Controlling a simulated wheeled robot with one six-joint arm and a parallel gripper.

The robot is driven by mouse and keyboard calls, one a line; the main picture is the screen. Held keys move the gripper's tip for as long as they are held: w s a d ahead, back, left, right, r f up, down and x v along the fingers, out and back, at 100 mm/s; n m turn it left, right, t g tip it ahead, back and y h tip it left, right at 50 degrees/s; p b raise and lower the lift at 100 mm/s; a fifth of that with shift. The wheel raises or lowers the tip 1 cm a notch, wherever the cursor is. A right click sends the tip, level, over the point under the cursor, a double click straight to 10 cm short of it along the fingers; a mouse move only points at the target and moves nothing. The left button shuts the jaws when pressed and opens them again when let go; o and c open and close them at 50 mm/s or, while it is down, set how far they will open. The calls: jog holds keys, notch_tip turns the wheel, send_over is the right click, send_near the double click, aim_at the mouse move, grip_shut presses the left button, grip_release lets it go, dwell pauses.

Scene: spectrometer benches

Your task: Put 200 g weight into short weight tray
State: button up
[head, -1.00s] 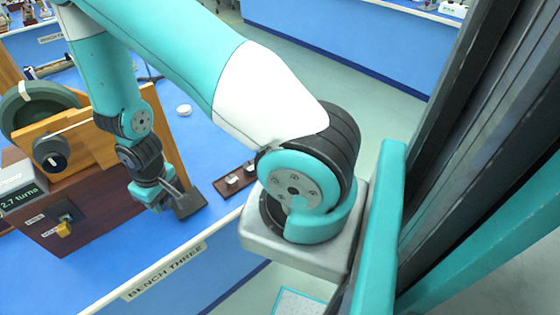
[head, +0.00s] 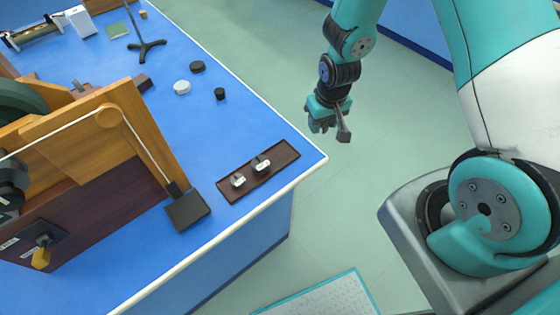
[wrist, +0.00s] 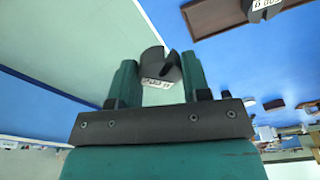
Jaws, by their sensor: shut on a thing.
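My gripper (head: 322,127) is out over the floor, right of the bench corner, shut on a small grey slotted weight (head: 343,132). In the wrist view the weight (wrist: 166,70) sits between the two fingers, its slot showing and its white label upside down and too blurred to read surely. A shallow brown tray (head: 284,157), the only weight tray I make out, lies near the bench's front right corner. It holds two silvery weights (head: 262,166) and has bare room at both ends. Its edge also shows at the top right of the wrist view (wrist: 207,22).
A wooden apparatus (head: 150,150) with a cord and a dark square plate (head: 187,210) stands left of the tray. A white disc (head: 182,87), dark round pieces (head: 197,67) and a stand (head: 146,47) are farther back. The floor around my gripper is clear.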

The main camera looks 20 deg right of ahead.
jog(key=w+a+f+b, duration=0.1)
jog(key=w+a+b, duration=0.1)
jog(key=w+b, duration=0.25)
notch_tip(320, 180, up, 7)
jog(key=n+b, duration=0.1)
jog(key=b, duration=1.2)
send_over(282, 154)
jog(key=shift+s+f, duration=0.1)
notch_tip(282, 154, down, 19)
jog(key=shift+a+f, duration=0.1)
jog(key=shift+f, duration=0.05)
jog(key=shift+f, duration=0.15)
jog(key=o, duration=0.8)
jog(key=shift+c, duration=0.2)
